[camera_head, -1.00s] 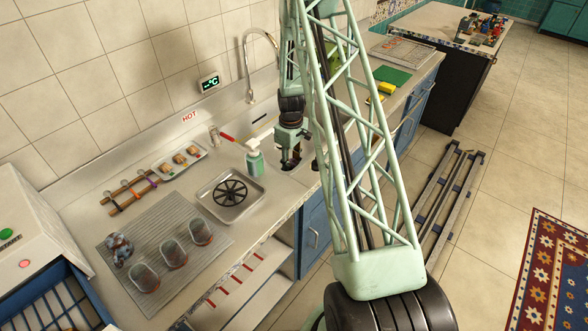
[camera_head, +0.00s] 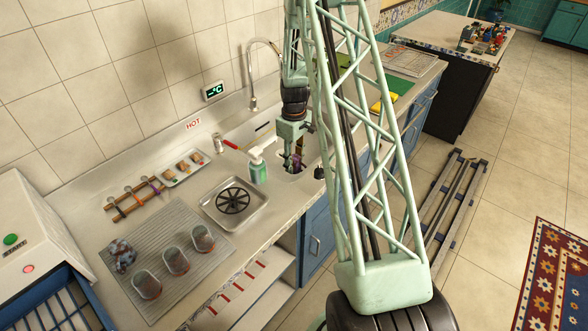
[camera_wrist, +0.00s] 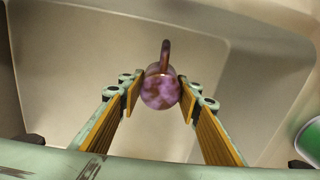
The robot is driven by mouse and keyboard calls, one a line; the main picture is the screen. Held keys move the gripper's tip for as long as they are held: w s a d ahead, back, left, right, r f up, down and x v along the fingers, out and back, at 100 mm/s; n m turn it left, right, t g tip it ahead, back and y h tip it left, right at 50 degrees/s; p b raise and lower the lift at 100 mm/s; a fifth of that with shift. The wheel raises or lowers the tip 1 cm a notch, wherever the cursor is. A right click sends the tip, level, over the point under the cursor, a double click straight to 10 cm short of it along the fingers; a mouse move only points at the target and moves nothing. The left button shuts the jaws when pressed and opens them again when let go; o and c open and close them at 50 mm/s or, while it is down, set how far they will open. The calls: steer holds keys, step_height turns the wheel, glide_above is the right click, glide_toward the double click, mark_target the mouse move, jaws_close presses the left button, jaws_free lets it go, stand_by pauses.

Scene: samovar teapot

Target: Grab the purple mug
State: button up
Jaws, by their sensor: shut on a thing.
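The purple mug (camera_wrist: 160,92) has a mottled purple body and a brown handle pointing away from my gripper in the wrist view. My gripper (camera_wrist: 159,95) is shut on the mug's body, with one finger on each side. In the head view, my gripper (camera_head: 292,163) is down at the sink opening, and a small purple part of the mug (camera_head: 293,160) shows between its fingers. The pale sink walls surround the mug in the wrist view. The lower part of the mug is hidden in the head view.
A green soap bottle (camera_head: 258,171) stands close left of my gripper. A faucet (camera_head: 252,100) rises behind the sink. A metal tray (camera_head: 262,212) and a ribbed mat (camera_head: 152,236) with several cups lie to the left. A green pad and yellow sponge (camera_head: 384,102) lie right.

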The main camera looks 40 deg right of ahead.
mark_target(294, 157)
steer(key=shift+r, duration=1.55)
